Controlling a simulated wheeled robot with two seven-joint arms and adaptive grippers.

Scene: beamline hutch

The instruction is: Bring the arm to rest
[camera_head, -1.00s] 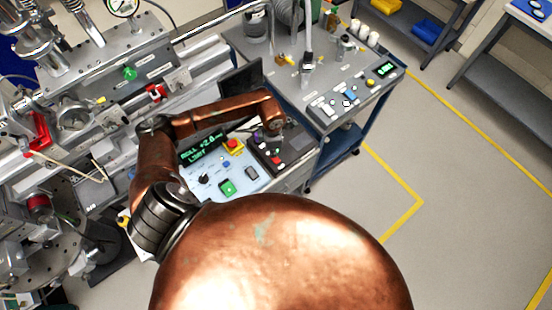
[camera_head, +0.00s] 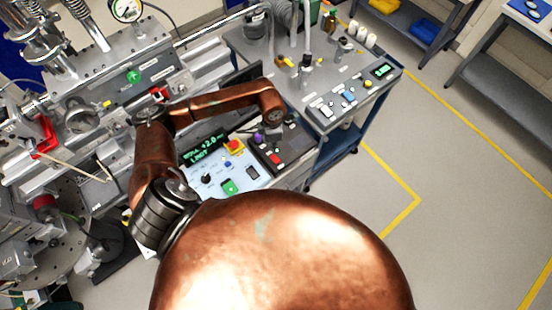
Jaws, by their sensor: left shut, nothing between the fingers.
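My left arm, copper with dark joints, comes in from the lower left, bends at the elbow and reaches right over the control panel. Its wrist ends above the dark box at the panel's right side. My left gripper (camera_head: 275,124) is a small dark shape at the wrist's end, mostly hidden under it; it is shut and holds nothing. My right gripper is not in view.
Under the forearm lies a control panel (camera_head: 215,182) with a green-lettered display and buttons. A dark box (camera_head: 282,146) with a purple knob (camera_head: 258,136) adjoins it. Beamline equipment (camera_head: 85,85) fills the left. A grey cart (camera_head: 325,85) stands behind; floor at right is clear.

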